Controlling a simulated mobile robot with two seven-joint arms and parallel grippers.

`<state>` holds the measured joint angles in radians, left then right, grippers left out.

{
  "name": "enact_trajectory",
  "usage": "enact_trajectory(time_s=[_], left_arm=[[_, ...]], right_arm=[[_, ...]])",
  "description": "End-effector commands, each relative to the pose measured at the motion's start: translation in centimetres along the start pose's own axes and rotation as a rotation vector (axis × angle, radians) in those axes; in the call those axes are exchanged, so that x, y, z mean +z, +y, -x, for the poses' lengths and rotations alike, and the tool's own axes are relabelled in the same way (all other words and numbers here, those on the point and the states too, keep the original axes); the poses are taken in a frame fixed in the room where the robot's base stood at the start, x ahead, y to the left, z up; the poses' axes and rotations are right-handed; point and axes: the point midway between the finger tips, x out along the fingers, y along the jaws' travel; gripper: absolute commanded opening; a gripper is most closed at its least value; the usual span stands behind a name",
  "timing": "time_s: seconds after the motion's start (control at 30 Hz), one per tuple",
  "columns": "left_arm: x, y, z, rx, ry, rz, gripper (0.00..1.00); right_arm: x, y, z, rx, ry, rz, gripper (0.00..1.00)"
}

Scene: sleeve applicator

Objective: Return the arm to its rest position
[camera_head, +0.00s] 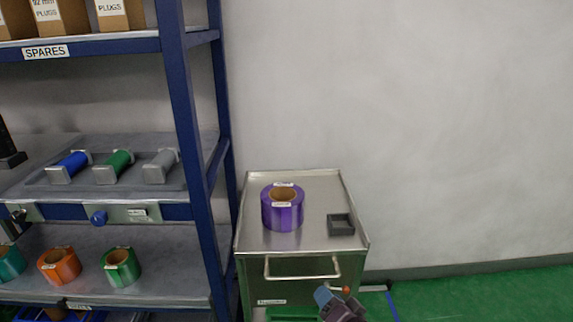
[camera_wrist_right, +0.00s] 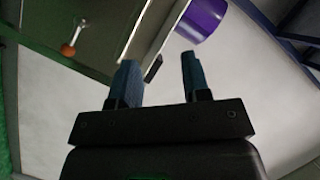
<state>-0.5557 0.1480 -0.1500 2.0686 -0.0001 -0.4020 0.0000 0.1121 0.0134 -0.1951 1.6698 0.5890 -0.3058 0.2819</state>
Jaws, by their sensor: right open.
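My right gripper (camera_head: 338,298) is low in the head view, in front of the steel cart (camera_head: 315,190), below its top and right of its drawer handle. In the right wrist view my right gripper (camera_wrist_right: 159,62) has its two blue fingers apart with nothing held between them. The cart's pale edge shows beyond the fingers, with the purple roll (camera_wrist_right: 203,18) past it. My left gripper is not in view.
On the cart top stand the purple roll (camera_head: 283,208) and a small dark tray (camera_head: 341,225). A blue-framed shelf (camera_head: 180,110) at left holds blue, green and grey spools, with orange and green rolls below. Green floor (camera_head: 480,295) at right is clear.

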Motion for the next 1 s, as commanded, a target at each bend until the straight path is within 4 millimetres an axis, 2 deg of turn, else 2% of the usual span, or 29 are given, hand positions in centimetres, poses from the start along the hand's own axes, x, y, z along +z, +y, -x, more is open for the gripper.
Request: enact_trajectory(time_s=[0.17, 0.3, 0.43, 0.6, 0.7, 0.8, 1.0], left_arm=[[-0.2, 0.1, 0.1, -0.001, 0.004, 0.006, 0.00], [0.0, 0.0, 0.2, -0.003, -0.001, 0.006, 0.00], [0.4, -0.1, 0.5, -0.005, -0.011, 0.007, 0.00], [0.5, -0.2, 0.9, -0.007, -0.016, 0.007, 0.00], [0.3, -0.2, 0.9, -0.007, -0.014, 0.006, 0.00], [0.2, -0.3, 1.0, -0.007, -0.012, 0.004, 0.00], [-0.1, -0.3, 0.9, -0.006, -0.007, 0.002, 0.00]], right_arm=[[-0.9, 3.0, 5.8, 0.122, 0.007, 0.378, 0.43], [-1.0, 5.9, 11.6, 0.242, -0.023, 0.621, 0.43], [-0.6, 8.3, 17.3, 0.347, -0.070, 0.771, 0.43], [0.8, 10.7, 23.9, 0.444, -0.141, 0.832, 0.43], [2.2, 11.9, 26.7, 0.478, -0.186, 0.820, 0.43], [3.4, 12.8, 28.6, 0.501, -0.221, 0.810, 0.43], [4.0, 13.2, 29.6, 0.514, -0.239, 0.801, 0.43]])
